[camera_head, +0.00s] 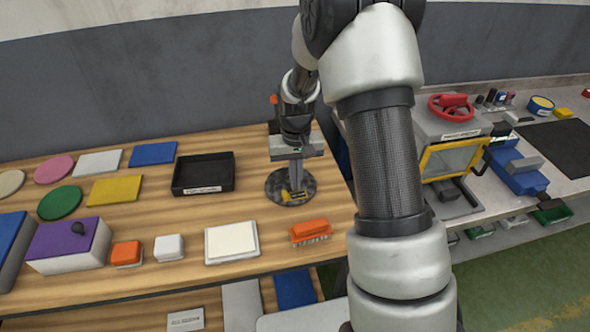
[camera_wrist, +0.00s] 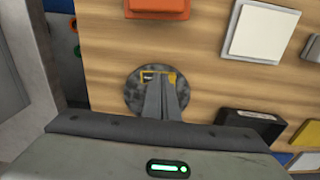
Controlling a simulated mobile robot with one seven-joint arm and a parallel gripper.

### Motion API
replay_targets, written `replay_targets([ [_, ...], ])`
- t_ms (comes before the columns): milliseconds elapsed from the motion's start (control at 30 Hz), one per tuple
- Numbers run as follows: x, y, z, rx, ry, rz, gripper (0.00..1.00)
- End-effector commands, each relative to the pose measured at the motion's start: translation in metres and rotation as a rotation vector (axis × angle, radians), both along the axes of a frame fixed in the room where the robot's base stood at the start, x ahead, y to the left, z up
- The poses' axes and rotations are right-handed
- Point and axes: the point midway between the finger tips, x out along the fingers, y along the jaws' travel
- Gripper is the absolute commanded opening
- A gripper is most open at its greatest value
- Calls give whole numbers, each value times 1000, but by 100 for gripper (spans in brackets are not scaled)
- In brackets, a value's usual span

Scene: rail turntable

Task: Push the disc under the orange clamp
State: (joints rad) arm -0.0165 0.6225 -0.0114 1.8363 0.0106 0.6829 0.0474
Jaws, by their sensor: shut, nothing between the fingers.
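A dark mottled round disc (camera_head: 272,187) lies flat on the wooden table; it also shows in the wrist view (camera_wrist: 134,96). A small yellow and black piece (camera_head: 289,196) is on the disc, and it shows at the fingertips in the wrist view (camera_wrist: 172,77). My gripper (camera_head: 296,184) is shut and empty, pointing down over the disc; in the wrist view its fingers (camera_wrist: 160,84) cover part of the disc. I cannot tell whether the fingertips touch it. A small orange part (camera_head: 273,99) shows behind my wrist; I cannot tell whether it is the clamp.
An orange-topped brush (camera_head: 311,229) stands in front of the disc, and a white square block (camera_head: 231,241) is left of the brush. A black tray (camera_head: 203,174) is left of the disc. Bare wood surrounds the disc. The table's right edge is close by.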

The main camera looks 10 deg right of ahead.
Motion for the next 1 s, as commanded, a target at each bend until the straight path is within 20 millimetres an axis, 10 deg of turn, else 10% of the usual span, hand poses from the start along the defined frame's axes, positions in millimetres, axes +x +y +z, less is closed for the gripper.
replay_targets([
  [267, -1, 0, -61, 0, 4, 0, 0],
  [533, 35, -2, -58, 0, -1, 0, 0],
  [1000, 41, -2, -58, 0, -1, 0, 0],
])
